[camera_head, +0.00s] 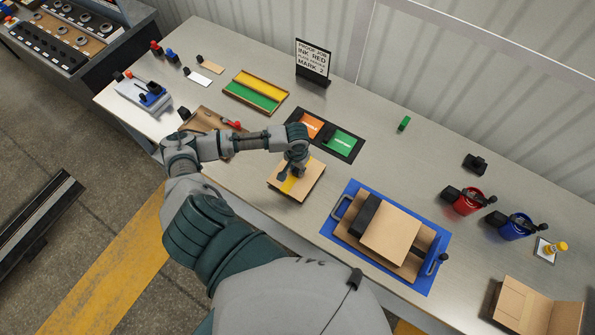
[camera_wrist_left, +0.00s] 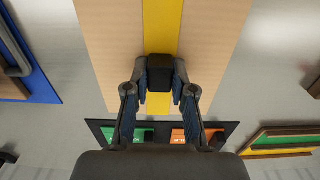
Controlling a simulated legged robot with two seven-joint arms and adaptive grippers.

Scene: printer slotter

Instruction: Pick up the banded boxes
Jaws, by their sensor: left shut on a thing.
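A flat tan box (camera_head: 311,181) with a yellow band across it lies near the table's front edge, left of the blue mat. My left gripper (camera_head: 293,171) is over it from above. In the left wrist view the box (camera_wrist_left: 112,45) and its yellow band (camera_wrist_left: 163,25) fill the top. There my left gripper (camera_wrist_left: 160,95) has its fingers on either side of a small black block (camera_wrist_left: 160,72) on the band, and is shut on it. I cannot tell whether the box is clear of the table. My right gripper is not in view.
A black board with orange (camera_head: 308,125) and green (camera_head: 344,142) panels lies just behind the box. A blue mat (camera_head: 335,234) holds a press with a tan plate. A yellow-green tray (camera_head: 239,94), a sign (camera_head: 313,60), red (camera_head: 468,203) and blue (camera_head: 515,228) pots stand around.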

